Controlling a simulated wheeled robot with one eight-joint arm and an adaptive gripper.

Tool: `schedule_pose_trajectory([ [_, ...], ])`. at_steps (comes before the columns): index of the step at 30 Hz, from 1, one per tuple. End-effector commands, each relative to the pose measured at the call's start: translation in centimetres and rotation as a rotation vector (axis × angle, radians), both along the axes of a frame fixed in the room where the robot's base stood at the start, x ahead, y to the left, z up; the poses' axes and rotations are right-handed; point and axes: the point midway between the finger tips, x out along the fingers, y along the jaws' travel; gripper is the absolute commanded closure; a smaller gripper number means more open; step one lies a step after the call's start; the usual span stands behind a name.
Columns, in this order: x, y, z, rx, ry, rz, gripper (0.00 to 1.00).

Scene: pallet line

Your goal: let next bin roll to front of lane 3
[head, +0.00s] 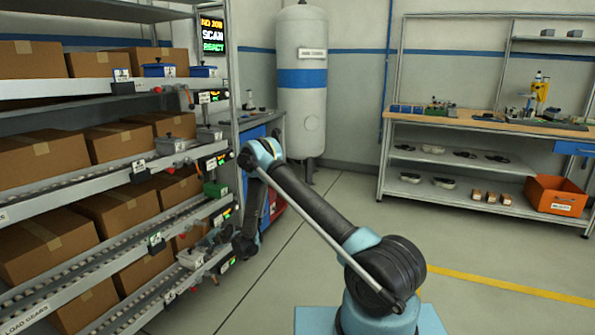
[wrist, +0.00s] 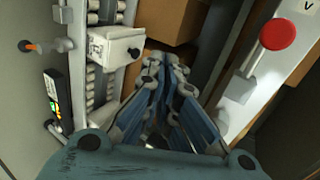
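My gripper (wrist: 167,68) points into the rack in the wrist view. Its two blue and black fingers lie close together with nothing seen between them. In the head view my gripper is at the rack's right end by the lower lanes, and its fingers are hard to make out. A brown carton (wrist: 172,22) sits beyond the fingertips. A red knob (wrist: 278,34) stands on a grey rail at the right. I cannot tell which lane is lane 3.
The flow rack (head: 62,88) fills the left side, with several cartons (head: 40,152) on sloped lanes. A lit display (wrist: 53,100) and an orange-tipped lever (wrist: 27,46) are close left of my gripper. A tank (head: 302,100) and workbench (head: 480,124) stand behind clear floor.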

Motion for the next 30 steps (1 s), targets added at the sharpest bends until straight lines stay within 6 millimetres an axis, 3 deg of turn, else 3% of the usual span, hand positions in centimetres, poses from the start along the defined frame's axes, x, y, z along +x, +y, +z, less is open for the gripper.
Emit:
schedule_pose_trajectory([
  [30, 3.0, -1.3, 0.0, 0.000, -0.001, 0.000, 1.00],
])
